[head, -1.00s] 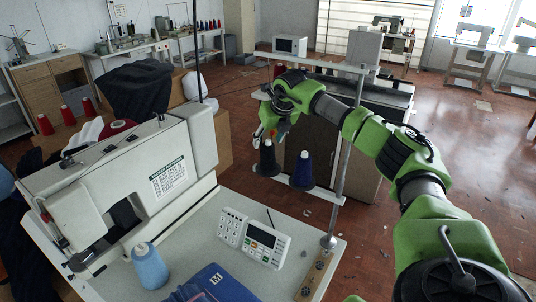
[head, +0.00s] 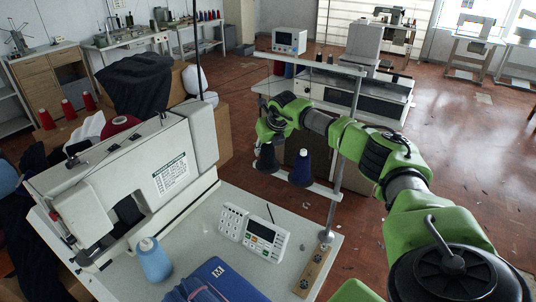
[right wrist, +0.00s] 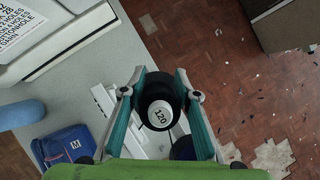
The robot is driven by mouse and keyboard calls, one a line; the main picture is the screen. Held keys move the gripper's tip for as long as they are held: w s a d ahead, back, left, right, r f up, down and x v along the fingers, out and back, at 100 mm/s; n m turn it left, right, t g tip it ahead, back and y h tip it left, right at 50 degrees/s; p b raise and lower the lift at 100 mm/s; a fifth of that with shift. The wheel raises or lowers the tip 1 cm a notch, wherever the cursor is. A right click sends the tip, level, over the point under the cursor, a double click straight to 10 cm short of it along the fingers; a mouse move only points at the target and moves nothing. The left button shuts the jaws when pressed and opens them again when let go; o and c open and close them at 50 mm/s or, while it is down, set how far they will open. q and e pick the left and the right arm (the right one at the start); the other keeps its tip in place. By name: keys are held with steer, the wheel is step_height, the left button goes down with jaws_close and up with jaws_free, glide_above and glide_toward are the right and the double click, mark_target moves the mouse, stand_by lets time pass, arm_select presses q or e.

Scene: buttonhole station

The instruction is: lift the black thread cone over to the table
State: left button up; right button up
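The black thread cone (head: 266,163) stands upright on the lower rail of the thread stand, left of a dark blue cone. In the right wrist view its pale "120" top (right wrist: 160,115) lies between my fingers. My right gripper (head: 265,148) is over the black cone from above, its fingers (right wrist: 159,82) apart, one on either side of it. I see no clear grip; whether the pads touch the cone I cannot tell. The white table (head: 200,250) with the buttonhole machine is to the left of the stand. My left gripper is not in view.
The dark blue cone (head: 302,168) stands close on the right. The stand's pole (head: 344,130) and upper bar (head: 310,62) are near my arm. A control panel (head: 265,239), a light blue cone (head: 153,260) and a blue pouch (head: 222,281) occupy the table.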

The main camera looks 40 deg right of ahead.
steer(key=c, duration=0.4)
steer(key=shift+r, duration=0.1)
